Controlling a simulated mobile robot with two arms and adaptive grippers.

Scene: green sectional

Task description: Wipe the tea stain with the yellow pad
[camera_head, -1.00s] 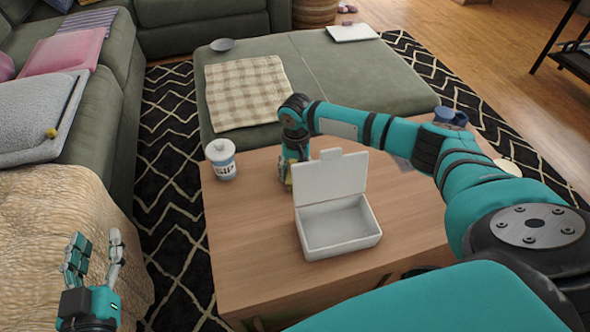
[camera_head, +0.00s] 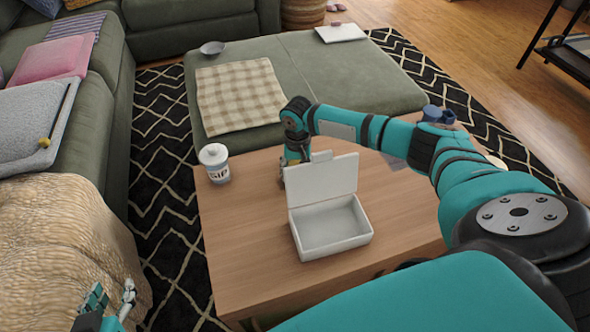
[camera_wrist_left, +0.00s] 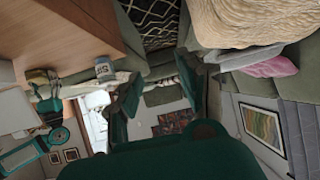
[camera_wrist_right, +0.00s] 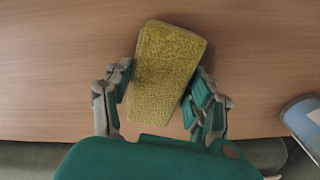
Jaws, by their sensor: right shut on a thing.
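The yellow pad (camera_wrist_right: 168,70) is between the fingers of my right gripper (camera_wrist_right: 165,98) in the right wrist view, over the bare wood table top (camera_wrist_right: 60,65). In the head view my right gripper (camera_head: 288,175) is at the table behind the raised lid of a white box, mostly hidden. I cannot tell whether the pad touches the wood. No tea stain shows in any view. My left gripper (camera_head: 112,298) is open and empty at the bottom left, beside the tan blanket, away from the table.
The open white box (camera_head: 335,232) stands in front of my right gripper. A blue object (camera_head: 437,115) is at the far right. The wood left of the box is clear. A green ottoman (camera_head: 335,75) adjoins behind.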

